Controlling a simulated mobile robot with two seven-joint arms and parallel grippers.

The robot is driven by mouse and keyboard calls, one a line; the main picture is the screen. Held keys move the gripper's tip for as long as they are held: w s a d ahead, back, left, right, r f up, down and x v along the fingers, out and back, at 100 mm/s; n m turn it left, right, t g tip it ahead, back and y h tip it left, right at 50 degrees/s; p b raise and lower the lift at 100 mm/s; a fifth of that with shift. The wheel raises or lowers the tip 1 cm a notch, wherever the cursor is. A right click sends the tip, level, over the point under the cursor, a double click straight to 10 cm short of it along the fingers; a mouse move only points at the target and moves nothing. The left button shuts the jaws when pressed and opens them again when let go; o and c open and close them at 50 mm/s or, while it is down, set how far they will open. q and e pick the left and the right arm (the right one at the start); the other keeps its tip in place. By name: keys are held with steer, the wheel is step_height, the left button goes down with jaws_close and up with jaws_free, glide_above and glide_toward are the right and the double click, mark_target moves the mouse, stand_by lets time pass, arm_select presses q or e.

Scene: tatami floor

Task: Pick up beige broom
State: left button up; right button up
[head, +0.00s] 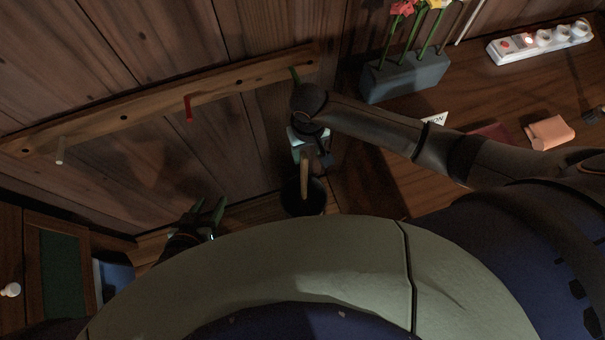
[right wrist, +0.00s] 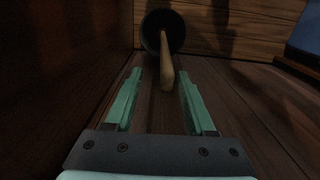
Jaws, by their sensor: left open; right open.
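A beige handle (head: 304,178), which looks like the broom's, sticks up from a dark round bin-like thing (head: 300,200) near the wall. In the right wrist view the handle (right wrist: 167,62) leans out of the dark round opening (right wrist: 162,27). Whether a broom head is inside is hidden. My right gripper (right wrist: 160,77) is open, with the handle's near end showing between its green fingertips, apart from both. In the head view it is partly hidden under my right arm. My left gripper (head: 209,212) is open and empty, low at the left, away from the handle.
At the right, a wooden surface holds a grey flower planter (head: 405,77), a white power strip (head: 540,42) and a pinkish folded thing (head: 550,132). A cabinet with a white knob (head: 10,289) is lower left.

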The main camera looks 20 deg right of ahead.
steer(key=f, duration=0.2)
steer(key=f+b, duration=0.1)
steer(key=f, duration=0.1)
steer(key=f+b, duration=0.1)
steer(key=shift+a+f, duration=0.4)
steer(key=shift+f, duration=0.25)
jaws_close()
